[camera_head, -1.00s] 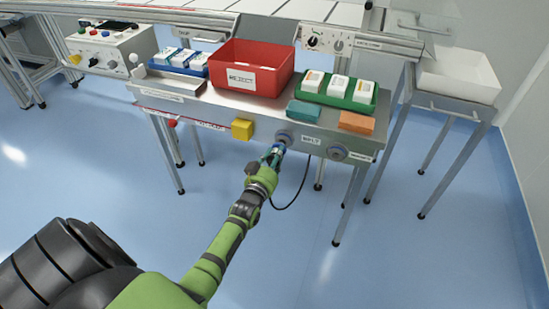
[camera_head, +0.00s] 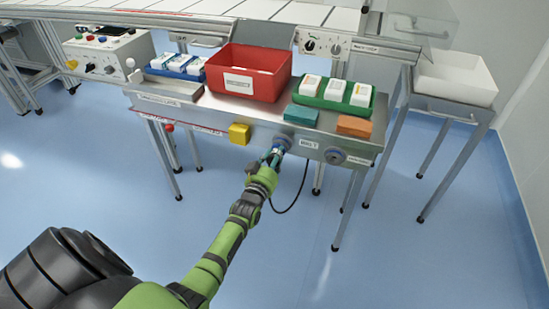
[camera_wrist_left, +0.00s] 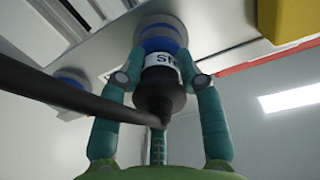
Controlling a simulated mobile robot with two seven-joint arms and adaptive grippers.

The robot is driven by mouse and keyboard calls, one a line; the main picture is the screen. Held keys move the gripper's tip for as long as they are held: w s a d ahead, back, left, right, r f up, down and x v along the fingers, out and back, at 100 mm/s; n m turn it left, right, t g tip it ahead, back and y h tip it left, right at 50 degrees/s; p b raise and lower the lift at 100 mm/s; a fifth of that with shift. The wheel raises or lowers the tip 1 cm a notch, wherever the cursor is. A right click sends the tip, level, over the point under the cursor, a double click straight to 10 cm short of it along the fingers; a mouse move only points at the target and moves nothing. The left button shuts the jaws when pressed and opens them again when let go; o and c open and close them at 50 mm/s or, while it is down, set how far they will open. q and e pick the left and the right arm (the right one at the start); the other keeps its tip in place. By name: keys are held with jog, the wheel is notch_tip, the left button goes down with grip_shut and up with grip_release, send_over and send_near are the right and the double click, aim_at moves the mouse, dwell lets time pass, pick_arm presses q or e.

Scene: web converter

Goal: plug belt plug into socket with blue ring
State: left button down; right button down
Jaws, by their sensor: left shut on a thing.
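My left gripper (camera_head: 271,158) is at the front panel of the steel bench, just below the socket with the blue ring (camera_head: 283,142). In the left wrist view its two green fingers (camera_wrist_left: 160,98) are shut on the belt plug (camera_wrist_left: 160,88), a black plug with a white label. The black cable runs from its rear toward the left. The plug points at the blue-ringed socket (camera_wrist_left: 160,32), lined up with it, and its front meets the ring. I cannot tell how deep it sits. My right gripper is not in view.
A second round socket (camera_head: 335,156) is to the right; it also shows in the wrist view (camera_wrist_left: 70,82). A yellow block (camera_head: 239,134) is on the panel to the left. A red reject bin (camera_head: 250,75) and a green tray (camera_head: 345,105) stand above. The floor below is clear.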

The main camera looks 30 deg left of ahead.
pick_arm(q)
jog(key=shift+w+a+r, duration=0.1)
jog(key=shift+w, duration=0.45)
jog(key=c, duration=0.7)
grip_release()
jog(key=shift+s+f, duration=0.2)
jog(key=shift+s, duration=0.1)
jog(key=v, duration=1.1)
jog(key=shift+s, duration=0.2)
